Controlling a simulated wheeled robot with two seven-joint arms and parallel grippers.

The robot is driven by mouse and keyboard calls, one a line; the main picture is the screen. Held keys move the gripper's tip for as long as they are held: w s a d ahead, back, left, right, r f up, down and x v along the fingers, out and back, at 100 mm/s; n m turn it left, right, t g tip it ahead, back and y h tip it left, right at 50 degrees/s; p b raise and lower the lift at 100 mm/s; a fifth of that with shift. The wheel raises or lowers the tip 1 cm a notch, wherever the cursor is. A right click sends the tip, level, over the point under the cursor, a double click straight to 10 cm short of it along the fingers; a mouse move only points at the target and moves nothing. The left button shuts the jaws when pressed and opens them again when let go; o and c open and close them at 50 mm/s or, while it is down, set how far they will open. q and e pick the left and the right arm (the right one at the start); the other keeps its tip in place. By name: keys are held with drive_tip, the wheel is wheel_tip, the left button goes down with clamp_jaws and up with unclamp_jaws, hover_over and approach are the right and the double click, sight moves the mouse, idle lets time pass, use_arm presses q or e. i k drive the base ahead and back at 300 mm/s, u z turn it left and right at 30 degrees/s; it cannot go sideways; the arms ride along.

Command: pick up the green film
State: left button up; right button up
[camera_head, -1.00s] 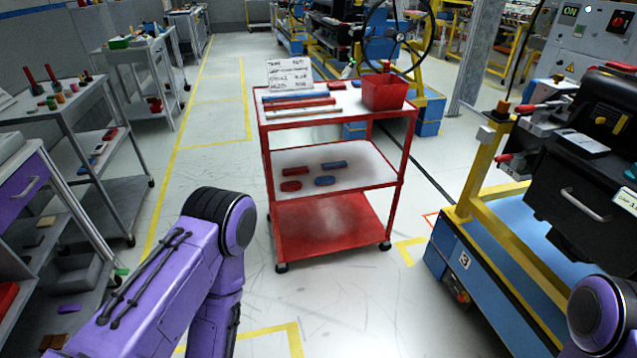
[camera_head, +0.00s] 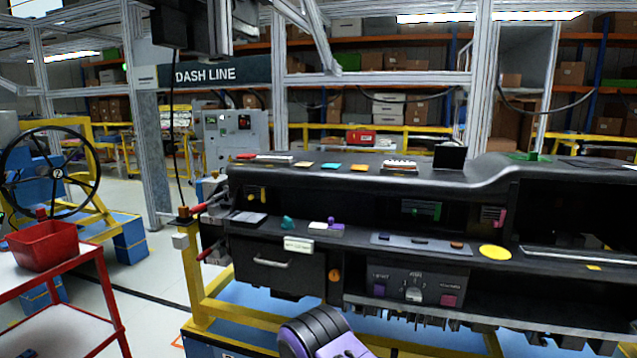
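A thin flat green piece (camera_head: 530,156) lies on top of the black dashboard module (camera_head: 470,180) towards its right end. It looks like the green film, but it is small and I cannot be sure. A dark green panel (camera_head: 424,208) sits in a recess in the dashboard's front. A small teal object (camera_head: 288,223) rests on the ledge at the left. A purple link of my arm shows at the bottom edge. Neither of my grippers is in view.
Small coloured cards (camera_head: 330,167) and a dark upright screen (camera_head: 450,156) are on the dashboard top. A yellow disc (camera_head: 495,252) lies on the ledge. The yellow frame (camera_head: 200,290) carries the dashboard. A red bin (camera_head: 44,245) stands on a cart at left.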

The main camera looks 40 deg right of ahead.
sight(531, 157)
drive_tip(key=z, duration=2.45)
drive_tip(key=k, duration=0.5)
drive_tip(key=z, duration=1.45)
drive_tip(key=i, duration=1)
drive_tip(key=u, duration=1.25)
